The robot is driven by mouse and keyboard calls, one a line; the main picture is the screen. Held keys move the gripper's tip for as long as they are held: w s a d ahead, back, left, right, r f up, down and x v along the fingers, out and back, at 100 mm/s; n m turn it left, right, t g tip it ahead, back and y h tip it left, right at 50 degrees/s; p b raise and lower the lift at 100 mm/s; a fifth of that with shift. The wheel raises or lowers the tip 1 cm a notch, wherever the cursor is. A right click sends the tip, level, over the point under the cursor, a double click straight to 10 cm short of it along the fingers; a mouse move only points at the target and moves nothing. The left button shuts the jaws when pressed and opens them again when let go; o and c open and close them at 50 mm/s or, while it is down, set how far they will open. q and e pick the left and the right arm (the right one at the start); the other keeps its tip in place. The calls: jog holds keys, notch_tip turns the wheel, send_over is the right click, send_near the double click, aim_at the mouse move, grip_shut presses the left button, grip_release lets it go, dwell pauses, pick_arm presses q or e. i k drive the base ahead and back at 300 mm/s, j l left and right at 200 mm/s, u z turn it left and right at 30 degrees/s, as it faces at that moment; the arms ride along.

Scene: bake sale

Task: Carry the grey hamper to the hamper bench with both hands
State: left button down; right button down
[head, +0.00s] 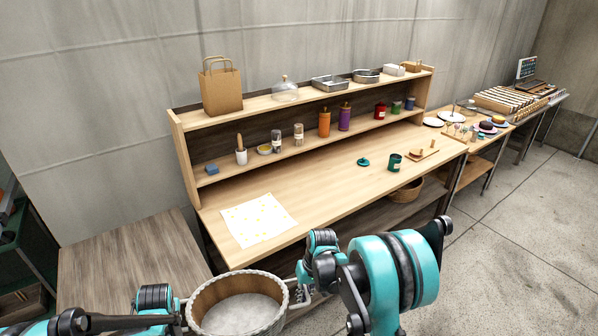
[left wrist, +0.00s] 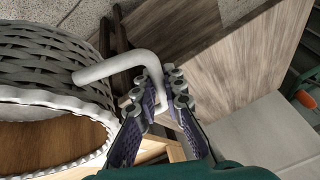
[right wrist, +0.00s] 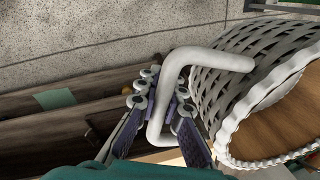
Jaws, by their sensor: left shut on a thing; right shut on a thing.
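The grey hamper (head: 205,297) is a round woven basket with a pale rim, held upright at the bottom of the head view. It looks empty. My left gripper (head: 179,306) is shut on its left white handle, which shows in the left wrist view (left wrist: 120,66). My right gripper (head: 302,292) is shut on the opposite handle, seen in the right wrist view (right wrist: 188,54). A low wooden bench (head: 130,255), likely the hamper bench, stands at left behind the hamper, and its top is bare. My arms hide part of the foreground.
A long wooden worktable (head: 330,190) with a two-tier shelf holds a paper bag (head: 221,90), jars, tins and a patterned sheet (head: 257,220). A dark green rack (head: 20,240) stands at far left. Open floor (head: 500,240) lies at right.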

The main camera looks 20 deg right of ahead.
aim_at(333, 189)
jog(key=z, duration=1.5)
jog(key=i+z, duration=0.15)
jog(key=z, duration=0.2)
jog(key=i+z, duration=0.15)
jog(key=z, duration=0.2)
jog(key=i+z, duration=0.15)
jog(key=z, duration=0.25)
jog(key=i+j, duration=0.25)
jog(key=i, duration=0.2)
jog(key=i+j, duration=0.2)
jog(key=i, duration=0.2)
jog(key=i+j, duration=0.25)
jog(key=i, duration=0.2)
jog(key=i+l, duration=0.1)
jog(key=i, duration=0.45)
jog(key=i+l+u, duration=0.1)
jog(key=i, duration=0.4)
jog(key=u, duration=2.95)
jog(key=i+u, duration=0.2)
jog(key=i, duration=0.8)
